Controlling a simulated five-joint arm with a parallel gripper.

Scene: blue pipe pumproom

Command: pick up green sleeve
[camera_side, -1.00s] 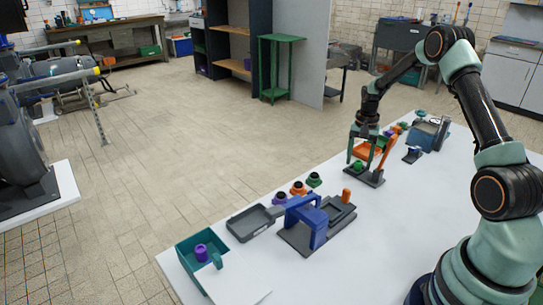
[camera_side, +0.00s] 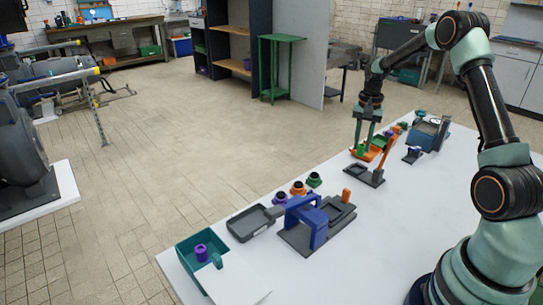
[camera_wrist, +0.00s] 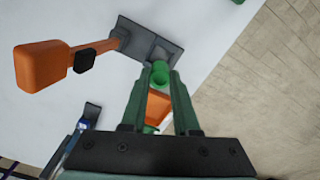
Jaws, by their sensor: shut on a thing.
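My gripper (camera_side: 364,150) is shut on a small green sleeve (camera_wrist: 159,74). In the wrist view the sleeve sits between the tips of my two green fingers. In the side view the sleeve (camera_side: 361,154) shows low between the fingers, above the far side of a dark two-recess base (camera_side: 362,174) with an orange-handled lever. The base's recesses look empty. How high the sleeve hangs is hard to tell, and the fingers partly hide it.
The orange lever (camera_side: 387,157) rises close right of my gripper. An orange tray (camera_wrist: 157,108) lies near it. A blue press (camera_side: 306,222), dark tray (camera_side: 252,222), coloured rings and a teal bin (camera_side: 187,256) line the table's near left. White tabletop to the right is clear.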

